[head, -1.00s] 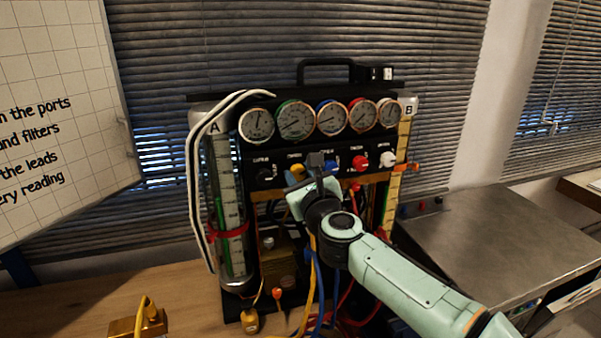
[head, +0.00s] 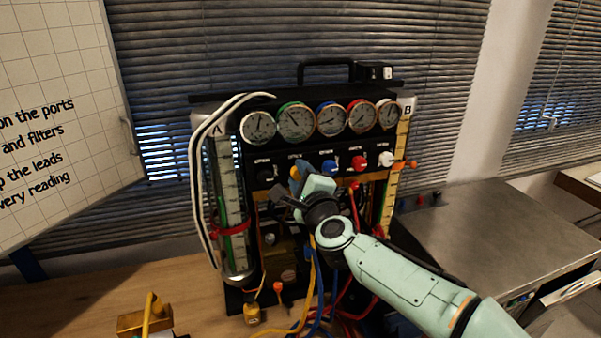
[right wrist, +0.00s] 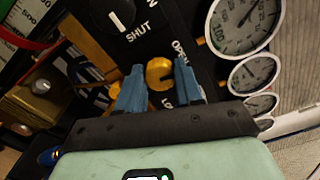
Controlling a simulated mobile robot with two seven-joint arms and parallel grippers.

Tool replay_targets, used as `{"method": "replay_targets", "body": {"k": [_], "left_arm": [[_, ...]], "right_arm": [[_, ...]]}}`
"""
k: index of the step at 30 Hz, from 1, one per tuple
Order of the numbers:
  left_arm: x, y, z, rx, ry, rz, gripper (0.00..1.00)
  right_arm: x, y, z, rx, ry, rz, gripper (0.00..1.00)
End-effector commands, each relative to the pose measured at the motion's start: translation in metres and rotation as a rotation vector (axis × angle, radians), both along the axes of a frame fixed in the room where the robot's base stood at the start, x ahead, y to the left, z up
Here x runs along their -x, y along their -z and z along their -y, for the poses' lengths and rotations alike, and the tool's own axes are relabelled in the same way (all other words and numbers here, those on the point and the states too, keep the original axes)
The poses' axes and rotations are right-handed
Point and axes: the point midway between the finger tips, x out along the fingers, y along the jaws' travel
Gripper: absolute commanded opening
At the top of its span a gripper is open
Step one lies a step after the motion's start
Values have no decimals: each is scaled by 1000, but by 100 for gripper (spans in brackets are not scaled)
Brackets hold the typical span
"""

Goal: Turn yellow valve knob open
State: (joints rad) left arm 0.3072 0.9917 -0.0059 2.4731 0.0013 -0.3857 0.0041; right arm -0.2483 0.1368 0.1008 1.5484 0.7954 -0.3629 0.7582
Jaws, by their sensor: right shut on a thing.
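The yellow valve knob (head: 295,172) is on the black panel of the gauge rig, below the green-rimmed gauge (head: 295,122). It is mostly hidden by my right gripper (head: 292,187) in the head view. In the right wrist view, the yellow knob (right wrist: 160,73) sits between the two blue fingertips of my right gripper (right wrist: 158,84), which is shut on it. Lettering reading OPEN shows beside the knob there, partly covered by a finger. The green-rimmed gauge's needle points to the upper left. My left gripper is not in view.
Blue (head: 328,167), red (head: 359,163) and white (head: 386,159) knobs stand to the right on the panel; a black knob (right wrist: 112,15) is on the other side. Hoses hang below the panel. A metal-topped bench (head: 510,235) is at right, a whiteboard (head: 65,110) at left.

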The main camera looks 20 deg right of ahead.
Motion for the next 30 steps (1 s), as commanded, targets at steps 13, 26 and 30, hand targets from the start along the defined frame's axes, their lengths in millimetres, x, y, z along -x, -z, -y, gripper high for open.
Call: {"method": "replay_targets", "body": {"k": [13,26,30], "left_arm": [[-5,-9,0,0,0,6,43],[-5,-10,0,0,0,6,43],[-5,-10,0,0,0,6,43]], "right_arm": [[0,-1,0,197,0,8,5],[0,0,0,220,0,8,5],[0,0,0,220,0,8,45]]}}
